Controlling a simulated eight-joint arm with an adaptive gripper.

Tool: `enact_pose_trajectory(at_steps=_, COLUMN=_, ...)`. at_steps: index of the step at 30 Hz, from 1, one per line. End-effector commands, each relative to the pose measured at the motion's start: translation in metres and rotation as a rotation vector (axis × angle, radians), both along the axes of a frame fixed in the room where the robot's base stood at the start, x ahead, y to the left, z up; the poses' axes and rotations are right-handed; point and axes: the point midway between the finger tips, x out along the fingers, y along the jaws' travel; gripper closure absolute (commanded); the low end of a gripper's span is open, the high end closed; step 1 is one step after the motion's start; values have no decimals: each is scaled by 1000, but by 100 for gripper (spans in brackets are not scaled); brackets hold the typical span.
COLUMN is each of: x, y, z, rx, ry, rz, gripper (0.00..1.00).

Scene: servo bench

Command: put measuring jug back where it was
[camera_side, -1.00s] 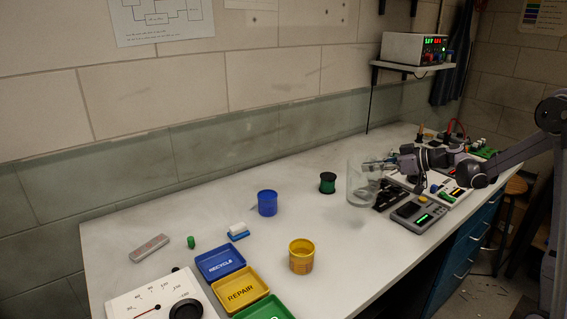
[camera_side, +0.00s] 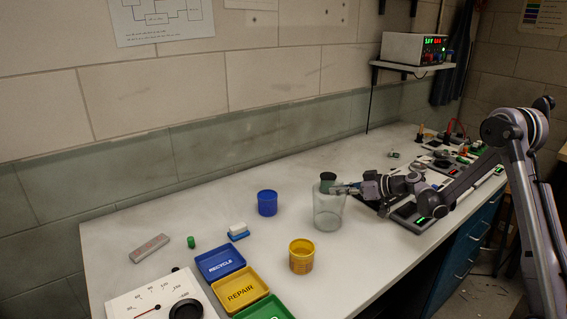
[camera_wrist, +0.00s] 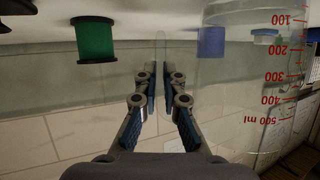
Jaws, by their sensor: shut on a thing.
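The measuring jug (camera_side: 328,212) is clear, upright, and near the middle of the bench in the side view. In the wrist view the jug (camera_wrist: 268,85) fills the right side, with red marks from 100 to 500 ml, appearing upside down. My gripper (camera_side: 341,189) reaches it from the right, near its top. In the wrist view my gripper (camera_wrist: 160,75) is shut on a thin clear upright part of the jug, probably its handle. Whether the jug's base touches the bench is hard to tell.
A green spool (camera_wrist: 95,40) is close by; in the side view it shows behind the jug's rim. A blue cup (camera_side: 267,203) stands left, a yellow cup (camera_side: 302,257) in front. Labelled trays (camera_side: 220,263) lie at the front left. Instruments crowd the right end.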

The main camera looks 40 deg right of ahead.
Motion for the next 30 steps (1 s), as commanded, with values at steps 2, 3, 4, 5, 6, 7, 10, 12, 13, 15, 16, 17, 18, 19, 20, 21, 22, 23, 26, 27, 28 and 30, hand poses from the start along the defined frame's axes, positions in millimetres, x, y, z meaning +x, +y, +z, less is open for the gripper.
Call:
enact_pose_trajectory(at_steps=2, x=0, y=0, z=-2, rx=1, ry=-1, rz=0, gripper=100)
enact_pose_trajectory(at_steps=3, x=0, y=0, z=-3, rx=1, ry=-1, rz=0, gripper=100)
enact_pose_trajectory(at_steps=4, x=0, y=0, z=-3, rx=1, ry=-1, rz=0, gripper=100)
enact_pose_trajectory(at_steps=5, x=0, y=0, z=-2, rx=1, ry=-1, rz=0, gripper=100)
enact_pose_trajectory(at_steps=6, x=0, y=0, z=-2, rx=1, ry=-1, rz=0, gripper=100)
enact_pose_trajectory(at_steps=7, x=0, y=0, z=-2, rx=1, ry=-1, rz=0, gripper=100)
enact_pose_trajectory(at_steps=10, x=0, y=0, z=-3, rx=1, ry=-1, rz=0, gripper=100)
enact_pose_trajectory(at_steps=12, x=0, y=0, z=-5, rx=1, ry=-1, rz=0, gripper=100)
enact_pose_trajectory(at_steps=13, x=0, y=0, z=-5, rx=1, ry=-1, rz=0, gripper=100)
enact_pose_trajectory(at_steps=15, x=0, y=0, z=-5, rx=0, ry=0, rz=0, gripper=72)
enact_pose_trajectory(at_steps=16, x=0, y=0, z=-5, rx=0, ry=0, rz=0, gripper=70)
enact_pose_trajectory(at_steps=17, x=0, y=0, z=-5, rx=0, ry=0, rz=0, gripper=70)
enact_pose_trajectory(at_steps=18, x=0, y=0, z=-5, rx=0, ry=0, rz=0, gripper=70)
enact_pose_trajectory(at_steps=19, x=0, y=0, z=-5, rx=0, ry=0, rz=0, gripper=70)
enact_pose_trajectory(at_steps=20, x=0, y=0, z=-5, rx=0, ry=0, rz=0, gripper=70)
enact_pose_trajectory(at_steps=21, x=0, y=0, z=-5, rx=0, ry=0, rz=0, gripper=70)
enact_pose_trajectory(at_steps=22, x=0, y=0, z=-5, rx=0, ry=0, rz=0, gripper=70)
enact_pose_trajectory(at_steps=23, x=0, y=0, z=-5, rx=0, ry=0, rz=0, gripper=70)
enact_pose_trajectory(at_steps=26, x=0, y=0, z=-4, rx=0, ry=0, rz=0, gripper=70)
enact_pose_trajectory(at_steps=27, x=0, y=0, z=-2, rx=0, ry=0, rz=0, gripper=70)
enact_pose_trajectory(at_steps=28, x=-2, y=-1, z=-1, rx=0, ry=0, rz=-1, gripper=70)
enact_pose_trajectory(at_steps=30, x=-9, y=-5, z=2, rx=0, ry=0, rz=-3, gripper=70)
